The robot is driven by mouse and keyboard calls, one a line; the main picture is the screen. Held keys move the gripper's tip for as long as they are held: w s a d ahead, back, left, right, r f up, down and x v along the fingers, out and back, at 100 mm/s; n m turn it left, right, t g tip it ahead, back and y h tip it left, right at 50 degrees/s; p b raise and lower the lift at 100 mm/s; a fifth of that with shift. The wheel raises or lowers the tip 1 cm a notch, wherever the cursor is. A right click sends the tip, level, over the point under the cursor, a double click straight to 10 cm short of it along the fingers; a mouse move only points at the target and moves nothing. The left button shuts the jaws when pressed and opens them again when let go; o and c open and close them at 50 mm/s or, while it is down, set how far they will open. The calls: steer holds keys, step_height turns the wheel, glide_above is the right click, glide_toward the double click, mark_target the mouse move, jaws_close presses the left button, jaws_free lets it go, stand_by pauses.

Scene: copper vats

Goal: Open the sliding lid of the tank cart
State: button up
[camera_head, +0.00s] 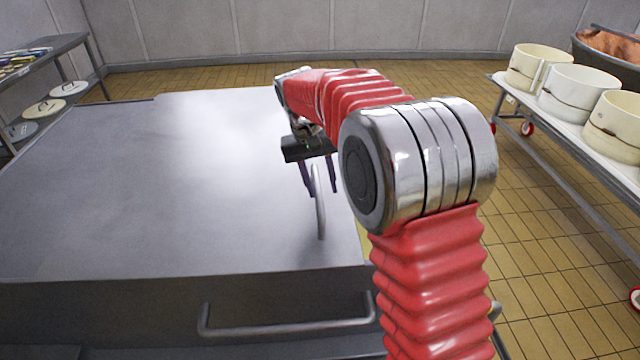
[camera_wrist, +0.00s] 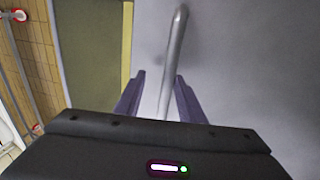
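The tank cart's broad, flat grey metal top (camera_head: 150,190) fills the left and middle of the head view. A thin upright bar handle (camera_head: 320,205) stands on its right part; this handle also shows in the wrist view (camera_wrist: 176,45). My gripper (camera_head: 319,188) points down at the handle from above. In the wrist view my gripper (camera_wrist: 158,85) has its two purple fingers apart, one on each side of the bar. Clear gaps show between bar and fingers. Whether the fingers touch the lid surface is not clear.
A horizontal bar handle (camera_head: 285,328) is on the cart's front. A trolley (camera_head: 545,112) with pale round moulds stands at the right on tiled floor. A shelf rack (camera_head: 45,50) stands at the far left. In the wrist view, a yellow-edged strip (camera_wrist: 127,45) borders a dull panel.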

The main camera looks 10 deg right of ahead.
steer(key=shift+d, duration=0.25)
steer(key=shift+a+r, duration=0.35)
steer(key=shift+r, duration=0.2)
step_height(320, 180, up, 15)
steer(key=a, duration=0.3)
steer(key=shift+f, duration=0.2)
stand_by(1.7)
steer(key=shift+s+d, duration=0.1)
steer(key=shift+d, duration=0.05)
